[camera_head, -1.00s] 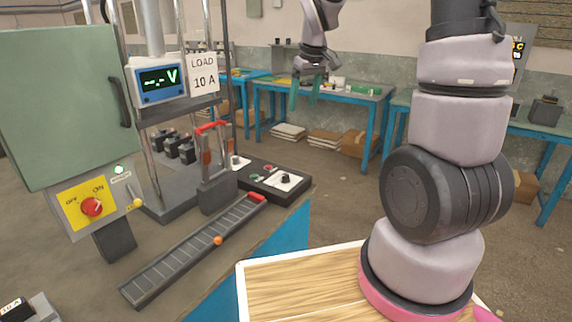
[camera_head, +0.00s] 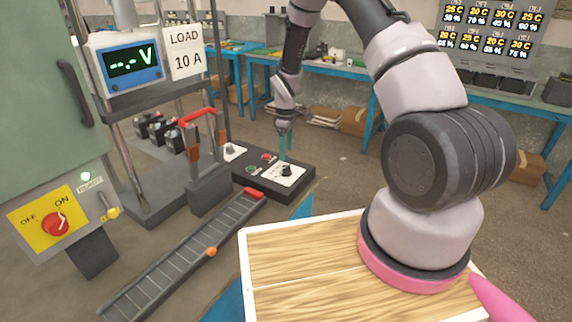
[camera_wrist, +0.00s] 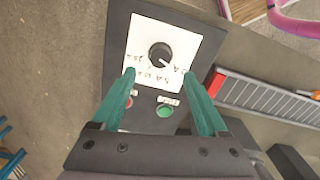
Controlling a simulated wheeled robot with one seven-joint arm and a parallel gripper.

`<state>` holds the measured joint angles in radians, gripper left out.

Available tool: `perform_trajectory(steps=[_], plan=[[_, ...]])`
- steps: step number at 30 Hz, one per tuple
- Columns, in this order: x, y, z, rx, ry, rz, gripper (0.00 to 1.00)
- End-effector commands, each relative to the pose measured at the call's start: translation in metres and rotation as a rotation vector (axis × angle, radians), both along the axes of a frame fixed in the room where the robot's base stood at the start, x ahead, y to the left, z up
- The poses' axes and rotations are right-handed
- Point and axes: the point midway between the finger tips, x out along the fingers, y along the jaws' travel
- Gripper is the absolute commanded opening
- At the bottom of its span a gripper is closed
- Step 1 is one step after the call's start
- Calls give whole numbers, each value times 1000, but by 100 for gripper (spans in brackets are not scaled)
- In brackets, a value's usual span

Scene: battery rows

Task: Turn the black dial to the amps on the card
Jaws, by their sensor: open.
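The black dial (camera_head: 286,171) sits on a white scale plate at the right end of a dark control box (camera_head: 300,190). It also shows in the wrist view (camera_wrist: 160,54), with a pale pointer mark at its lower right. The amp labels are too small to read surely. The card (camera_head: 187,52) reads "LOAD 10 A". My gripper (camera_head: 286,144) is just above the dial's plate. In the wrist view its green fingers (camera_wrist: 167,72) are open, spread wide, with nothing between the tips; the dial lies just beyond them.
Green and red buttons (camera_head: 266,157) and a second knob (camera_head: 230,149) share the box. A red-handled frame (camera_head: 200,118) and a display (camera_head: 130,62) reading "--.- V" stand left.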

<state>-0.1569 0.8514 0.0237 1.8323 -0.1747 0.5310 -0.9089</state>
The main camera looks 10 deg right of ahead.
Motion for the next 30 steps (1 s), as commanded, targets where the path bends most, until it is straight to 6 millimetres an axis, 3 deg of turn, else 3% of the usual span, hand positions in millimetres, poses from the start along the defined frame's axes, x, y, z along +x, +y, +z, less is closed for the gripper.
perform_trajectory(steps=[3,10,23,26,29,30], plan=[[-1,0,-25,-2,2,1,76],[0,0,-60,-1,1,0,76],[0,0,-71,0,0,-2,76],[0,0,-71,0,0,-2,46],[0,0,-71,0,0,-1,8],[0,0,-71,0,0,-1,0]])
